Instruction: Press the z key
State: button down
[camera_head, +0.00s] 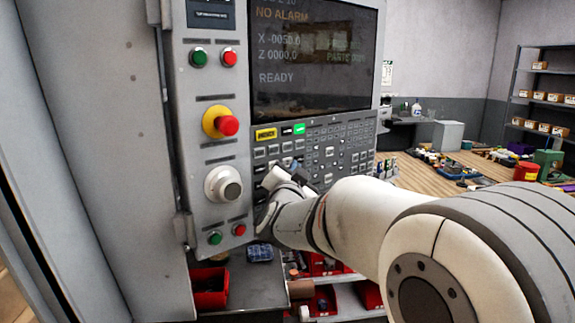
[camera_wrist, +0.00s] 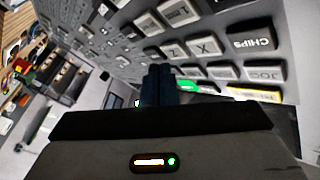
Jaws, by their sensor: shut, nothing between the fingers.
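The machine's key panel (camera_head: 330,150) stands below the screen in the head view. In the wrist view a grey key that appears to be marked Z (camera_wrist: 173,51) lies just past my fingertips. The X key (camera_wrist: 207,47) is to its right, and the CHIPS key (camera_wrist: 252,39) is further right. My gripper (camera_wrist: 160,70) is shut and empty, its dark fingers pointing at the panel near the Z key. I cannot tell whether the tips touch it. In the head view my wrist covers the lower left keys, and the fingertips are not clearly seen.
A yellow-ringed red stop button (camera_head: 227,125), a white dial (camera_head: 224,185) and green and red buttons sit left of the keys. The screen (camera_head: 312,55) reads NO ALARM and READY. Red bins (camera_head: 210,290) stand below. A cluttered wooden table (camera_head: 425,178) is at the right.

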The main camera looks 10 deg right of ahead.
jog(key=s, duration=0.1)
jog(key=s+d+b, duration=0.1)
jog(key=s, duration=0.1)
jog(key=s+d+b, duration=0.1)
jog(key=shift+s+d, duration=0.2)
jog(key=shift+s, duration=0.05)
jog(key=shift+a, duration=0.1)
dwell(0.5)
jog(key=s+a+f+n+g+y, duration=0.3)
jog(key=s+f+n+g+y, duration=0.6)
jog(key=s+f, duration=0.95)
jog(key=s+d+f+n+g+h, duration=0.1)
jog(key=s+f+g, duration=0.4)
jog(key=s, duration=0.5)
jog(key=shift+s+d+n+g+h, duration=0.15)
jog(key=shift+d+n+g+h, duration=0.25)
jog(key=shift+d+g+h, duration=0.6)
